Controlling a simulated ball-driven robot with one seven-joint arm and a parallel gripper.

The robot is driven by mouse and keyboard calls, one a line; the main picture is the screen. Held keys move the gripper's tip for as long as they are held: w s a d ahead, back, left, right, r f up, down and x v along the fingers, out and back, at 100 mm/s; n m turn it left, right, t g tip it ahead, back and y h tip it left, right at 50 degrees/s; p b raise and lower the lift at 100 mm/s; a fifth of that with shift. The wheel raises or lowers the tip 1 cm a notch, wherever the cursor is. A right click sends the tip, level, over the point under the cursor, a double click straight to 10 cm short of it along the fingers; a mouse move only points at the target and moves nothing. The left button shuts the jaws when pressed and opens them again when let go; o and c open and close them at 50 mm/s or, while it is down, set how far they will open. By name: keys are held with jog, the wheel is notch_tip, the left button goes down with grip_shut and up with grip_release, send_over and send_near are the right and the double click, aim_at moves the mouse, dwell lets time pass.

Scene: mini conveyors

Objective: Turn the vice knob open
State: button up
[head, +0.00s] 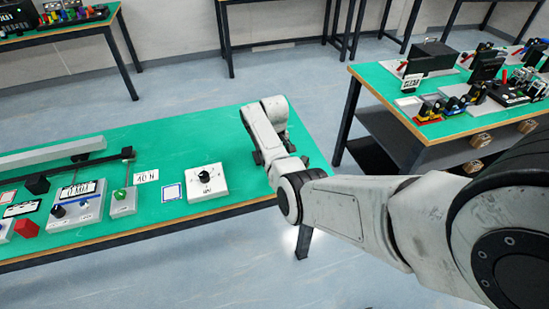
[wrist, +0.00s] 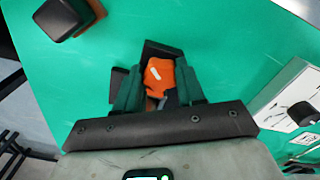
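In the wrist view an orange knob (wrist: 158,76) with a white mark lies between the two dark green fingers of my gripper (wrist: 157,88). A dark part stands behind it, and the rest of what it belongs to is hidden. The fingers are apart, one on each side, very close to the knob. I cannot tell whether they touch it. In the head view my gripper (head: 262,157) is low over the right end of the green table (head: 205,130). My wrist hides the orange knob there.
A white box with a black knob (head: 206,181) stands left of my gripper; its knob also shows in the wrist view (wrist: 302,113). Control boxes (head: 80,205) and a conveyor rail (head: 55,153) lie further left. A black block (wrist: 62,18) is at upper left. Another loaded table (head: 440,128) stands right.

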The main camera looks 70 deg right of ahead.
jog(key=shift+o, duration=0.8)
jog(key=shift+w, duration=0.1)
notch_tip(320, 180, up, 11)
dwell(0.4)
jog(key=s+a+f+n+h, duration=0.15)
jog(key=a+f, duration=0.35)
jog(key=a, duration=0.5)
jog(key=s+a+f+y, duration=0.1)
jog(key=s+a+f, duration=0.25)
jog(key=a, duration=0.65)
jog(key=s+a+r+n+t, duration=0.1)
jog(key=s+a+n, duration=0.1)
jog(key=s+a, duration=1)
jog(key=a, duration=0.3)
jog(key=shift+s+a, duration=0.35)
jog(key=shift+s, duration=0.05)
